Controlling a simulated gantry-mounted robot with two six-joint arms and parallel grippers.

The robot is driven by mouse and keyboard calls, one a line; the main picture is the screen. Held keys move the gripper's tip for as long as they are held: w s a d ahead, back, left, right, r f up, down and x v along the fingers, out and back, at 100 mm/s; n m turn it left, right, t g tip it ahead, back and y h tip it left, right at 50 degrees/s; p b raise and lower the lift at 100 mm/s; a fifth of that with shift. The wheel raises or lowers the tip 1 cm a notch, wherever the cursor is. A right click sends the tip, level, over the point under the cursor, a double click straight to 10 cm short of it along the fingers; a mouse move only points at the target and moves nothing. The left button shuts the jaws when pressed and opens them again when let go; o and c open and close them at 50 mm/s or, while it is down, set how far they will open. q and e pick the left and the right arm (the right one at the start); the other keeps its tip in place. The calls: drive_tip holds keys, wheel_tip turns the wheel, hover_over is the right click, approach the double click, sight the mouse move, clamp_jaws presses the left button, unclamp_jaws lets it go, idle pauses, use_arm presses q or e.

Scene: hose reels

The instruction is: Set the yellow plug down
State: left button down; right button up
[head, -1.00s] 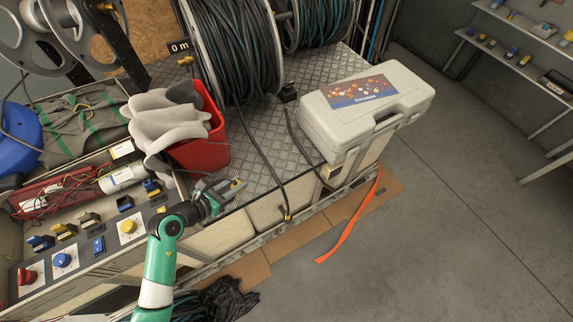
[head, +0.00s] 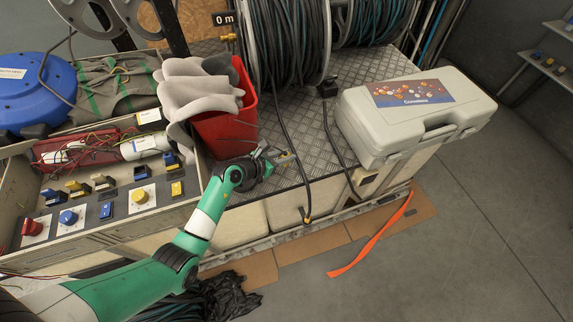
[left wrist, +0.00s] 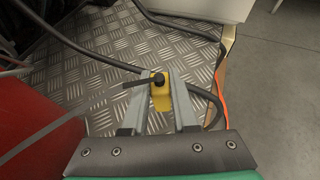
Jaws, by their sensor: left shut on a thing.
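The yellow plug (left wrist: 158,93) is between the two fingers of my left gripper in the left wrist view, with a black round part on its top. My left gripper (head: 279,156) is shut on it, over the metal checker-plate deck (head: 310,145) just right of the red bin. In the head view the plug (head: 284,160) is small and partly covered by the fingers. I cannot tell whether it touches the deck. My right gripper is not in view.
The red bin (head: 232,128) holding grey gloves (head: 200,90) stands left of the gripper. Black hoses run across the deck; one ends in a brass fitting (head: 307,220) at the front edge. A grey case (head: 410,125) stands right.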

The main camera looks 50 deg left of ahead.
use_arm(q)
drive_tip(key=f+b, duration=0.3)
drive_tip(key=f, duration=0.1)
drive_tip(key=shift+w+b, duration=0.25)
drive_tip(key=shift+b, duration=0.05)
drive_tip(key=shift+r, duration=0.2)
drive_tip(key=shift+f, duration=0.15)
drive_tip(key=c, duration=0.7)
unclamp_jaws()
